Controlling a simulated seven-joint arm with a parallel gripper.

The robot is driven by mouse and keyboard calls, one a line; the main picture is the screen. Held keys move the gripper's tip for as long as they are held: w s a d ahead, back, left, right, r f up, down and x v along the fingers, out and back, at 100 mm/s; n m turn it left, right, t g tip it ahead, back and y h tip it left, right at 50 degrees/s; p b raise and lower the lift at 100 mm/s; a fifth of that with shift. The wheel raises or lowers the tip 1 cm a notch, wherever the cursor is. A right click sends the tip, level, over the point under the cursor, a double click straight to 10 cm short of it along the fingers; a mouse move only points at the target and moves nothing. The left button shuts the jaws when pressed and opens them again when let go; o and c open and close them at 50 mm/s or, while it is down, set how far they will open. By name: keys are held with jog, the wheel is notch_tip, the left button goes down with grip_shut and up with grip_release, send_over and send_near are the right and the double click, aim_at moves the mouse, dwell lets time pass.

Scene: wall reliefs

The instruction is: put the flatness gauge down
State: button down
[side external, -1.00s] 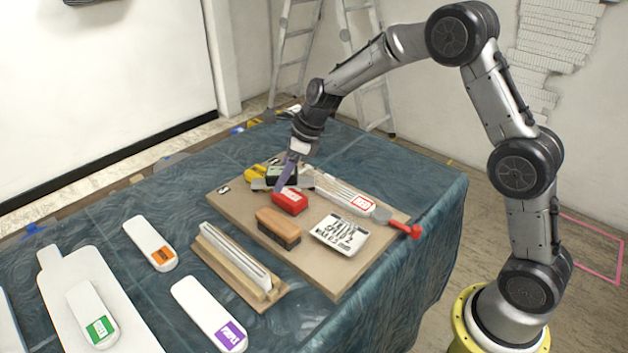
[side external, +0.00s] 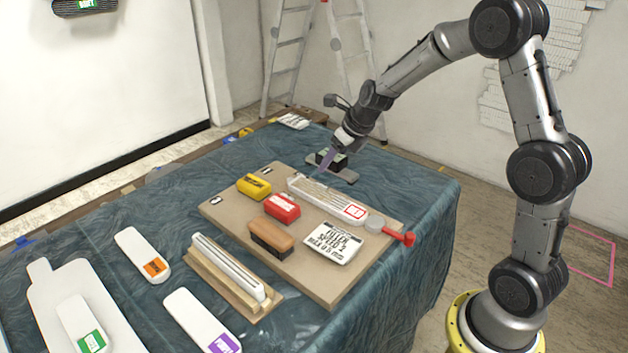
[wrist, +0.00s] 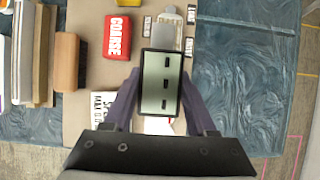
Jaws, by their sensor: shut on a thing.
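The flatness gauge (side external: 333,164) has a black-framed, grey-green display and a flat grey base. In the side view the gauge appears just beyond the board's far edge, over the blue cloth (side external: 405,180). I cannot tell whether its base touches the cloth. The gauge covers part of the board in the wrist view.
The tan board (side external: 222,213) holds yellow (side external: 254,187) and red (side external: 282,207) blocks, a brush (side external: 271,238), a white tray (side external: 325,197), a label card (side external: 333,241) and a red-ended tool (side external: 400,236). A wooden holder (side external: 225,280) stands in front.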

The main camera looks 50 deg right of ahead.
jog(key=w+f, duration=0.2)
jog(key=w+d+f, duration=0.1)
jog(key=w+f, duration=0.3)
jog(key=w, duration=0.1)
jog(key=shift+w+d+f, duration=0.1)
jog(key=shift+d+f, duration=0.25)
jog(key=shift+w+d+f, duration=0.1)
jog(key=shift+w+f, duration=0.1)
jog(key=shift+f, duration=1.5)
jog(key=shift+f, duration=0.15)
jog(key=shift+c, duration=1)
grip_release()
